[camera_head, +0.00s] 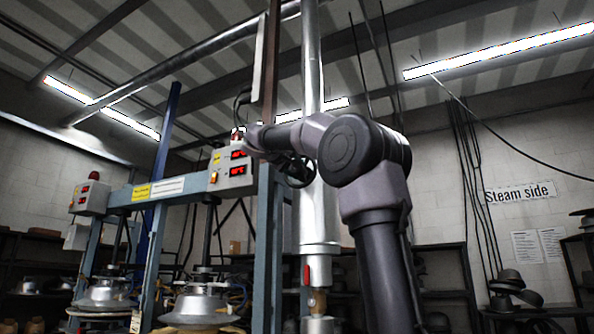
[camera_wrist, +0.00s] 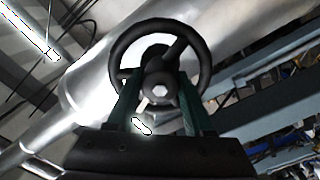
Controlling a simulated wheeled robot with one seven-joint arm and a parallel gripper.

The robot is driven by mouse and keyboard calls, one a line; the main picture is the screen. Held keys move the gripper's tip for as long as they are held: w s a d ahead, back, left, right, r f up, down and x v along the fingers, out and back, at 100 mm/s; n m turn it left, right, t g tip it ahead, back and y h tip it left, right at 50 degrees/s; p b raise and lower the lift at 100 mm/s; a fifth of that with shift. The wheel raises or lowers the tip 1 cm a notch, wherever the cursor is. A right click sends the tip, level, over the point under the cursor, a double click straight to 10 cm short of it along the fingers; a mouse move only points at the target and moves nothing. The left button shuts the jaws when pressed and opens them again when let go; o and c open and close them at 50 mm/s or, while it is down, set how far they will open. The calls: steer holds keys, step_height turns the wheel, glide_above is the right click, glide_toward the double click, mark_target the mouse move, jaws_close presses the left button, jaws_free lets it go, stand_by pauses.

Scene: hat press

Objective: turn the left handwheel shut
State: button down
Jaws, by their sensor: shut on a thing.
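A black handwheel (camera_wrist: 205,62) with a round hub and a pale bolt head fills the middle of the wrist view. It sits in front of a shiny metal pipe. My gripper (camera_wrist: 158,78) has its two dark green fingers on either side of the hub, reaching into the wheel among the spokes, and is shut on the wheel. The exact contact points are hard to see. In the head view a dark wheel rim (camera_head: 300,181) shows in part beside the upright silver pipe, mostly hidden by my arm. I make out no second handwheel.
The upright silver pipe (camera_head: 319,218) stands right behind the wheel. A grey control box (camera_head: 230,169) with red displays is close to its left, on a blue-green press frame (camera_head: 262,250). Hat presses stand lower left. A "Steam side" sign (camera_head: 520,192) hangs on the right wall.

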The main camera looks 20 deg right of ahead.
steer(key=m, duration=0.4)
steer(key=shift+f+m, duration=0.15)
steer(key=shift+m, duration=0.25)
stand_by(0.4)
steer(key=c, duration=0.6)
jaws_free()
steer(key=v, duration=1.1)
